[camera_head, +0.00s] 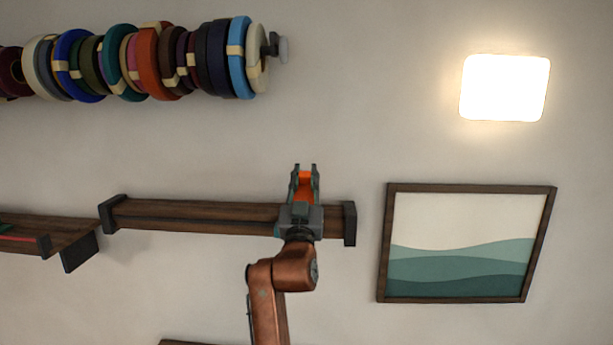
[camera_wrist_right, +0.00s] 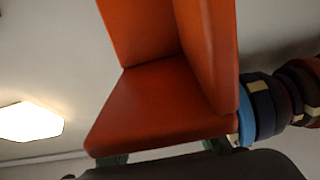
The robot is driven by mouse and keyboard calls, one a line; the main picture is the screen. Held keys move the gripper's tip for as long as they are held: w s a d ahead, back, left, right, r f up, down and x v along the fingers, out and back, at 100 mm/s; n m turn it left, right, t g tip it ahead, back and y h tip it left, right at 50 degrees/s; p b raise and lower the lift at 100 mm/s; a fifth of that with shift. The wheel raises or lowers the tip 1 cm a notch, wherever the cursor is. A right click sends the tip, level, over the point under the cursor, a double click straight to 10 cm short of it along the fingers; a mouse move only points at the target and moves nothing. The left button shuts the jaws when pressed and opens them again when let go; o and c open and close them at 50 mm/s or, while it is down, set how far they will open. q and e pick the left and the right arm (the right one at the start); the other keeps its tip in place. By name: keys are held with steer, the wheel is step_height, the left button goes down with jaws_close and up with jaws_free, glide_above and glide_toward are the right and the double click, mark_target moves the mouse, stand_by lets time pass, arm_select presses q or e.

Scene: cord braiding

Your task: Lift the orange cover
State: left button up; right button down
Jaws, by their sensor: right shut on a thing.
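The orange cover (camera_head: 305,183) is between the fingers of my right gripper (camera_head: 305,171), which is shut on it and raised in front of the wall. Only a small part of the cover shows in the head view. In the right wrist view the cover (camera_wrist_right: 155,105) fills the middle as an orange piece with several flat faces meeting at corners, and its upper end runs out of the picture. The gripper's dark body lies along the bottom edge there. My left gripper is not in view.
A dark wooden wall shelf (camera_head: 190,216) lies behind my right gripper, with another shelf (camera_head: 60,228) at left. A rod of coloured rolls (camera_head: 150,60) hangs at upper left. A framed picture (camera_head: 465,215) and a bright lamp (camera_head: 505,87) are at right.

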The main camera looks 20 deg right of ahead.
steer(key=c, duration=1.8)
jaws_free()
steer(key=shift+s+a+r, duration=0.1)
steer(key=shift+s, duration=0.05)
steer(key=shift+o, duration=0.9)
steer(key=v, duration=1.2)
